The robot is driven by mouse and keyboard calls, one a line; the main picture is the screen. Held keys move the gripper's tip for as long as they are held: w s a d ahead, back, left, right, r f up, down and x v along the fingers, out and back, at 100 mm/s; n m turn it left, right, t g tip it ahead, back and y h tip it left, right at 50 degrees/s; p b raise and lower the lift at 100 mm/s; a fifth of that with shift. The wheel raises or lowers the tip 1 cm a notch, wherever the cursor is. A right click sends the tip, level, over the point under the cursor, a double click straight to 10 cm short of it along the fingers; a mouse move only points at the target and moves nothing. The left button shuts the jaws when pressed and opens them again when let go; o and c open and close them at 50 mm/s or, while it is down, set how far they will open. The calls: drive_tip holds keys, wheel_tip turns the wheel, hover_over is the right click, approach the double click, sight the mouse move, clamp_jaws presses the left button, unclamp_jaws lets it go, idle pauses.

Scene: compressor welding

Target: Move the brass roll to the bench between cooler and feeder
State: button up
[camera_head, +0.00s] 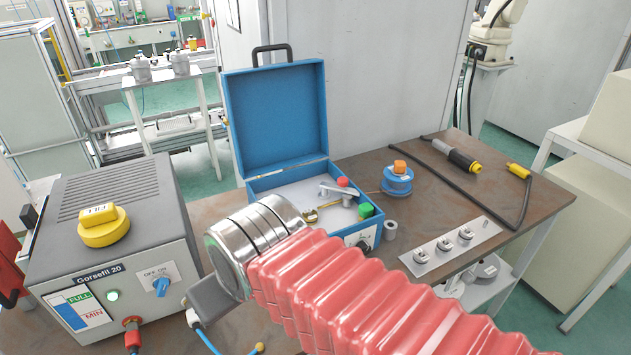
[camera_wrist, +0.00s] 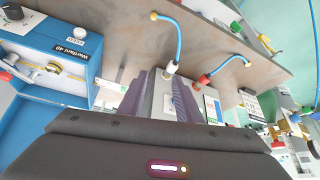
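The grey cooler (camera_head: 115,240) with a yellow fill cap (camera_head: 103,227) stands at left in the head view. The blue feeder (camera_head: 275,115) stands open in the middle; its front shows at left in the wrist view (camera_wrist: 45,105). A small brass-coloured part (camera_head: 311,215) lies in the feeder; I cannot tell whether it is the brass roll. The brown bench between them (camera_head: 212,206) is partly hidden by my arm; it shows bare in the wrist view (camera_wrist: 115,45). My gripper (camera_wrist: 160,78) has its two fingers apart, with no brass roll seen between them.
Blue hoses (camera_wrist: 176,38) run over the bench by the cooler front. The feeder's raised lid is an obstacle.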

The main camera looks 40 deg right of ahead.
drive_tip(key=shift+o, duration=0.4)
drive_tip(key=o, duration=0.3)
drive_tip(key=shift+w+d+r, duration=0.15)
drive_tip(key=shift+w+d, duration=0.15)
drive_tip(key=shift+o, duration=0.5)
drive_tip(key=w+d+r+m, duration=0.1)
drive_tip(key=w+d, duration=0.3)
drive_tip(key=d, duration=0.3)
drive_tip(key=w+d+r+m+h, duration=0.1)
drive_tip(key=w+d, duration=0.3)
drive_tip(key=d, duration=0.3)
drive_tip(key=shift+r+g, duration=0.2)
drive_tip(key=shift+g, duration=0.2)
drive_tip(key=m, duration=0.1)
approach(310, 213)
drive_tip(key=w+v, duration=0.1)
drive_tip(key=v, duration=0.4)
drive_tip(key=shift+s+g, duration=0.15)
drive_tip(key=shift+g, duration=0.15)
drive_tip(key=shift+f, duration=0.1)
drive_tip(key=x, duration=1.3)
drive_tip(key=shift+w+d+f, duration=0.15)
drive_tip(key=shift+w+f, duration=0.05)
drive_tip(key=shift+f, duration=0.1)
clamp_jaws()
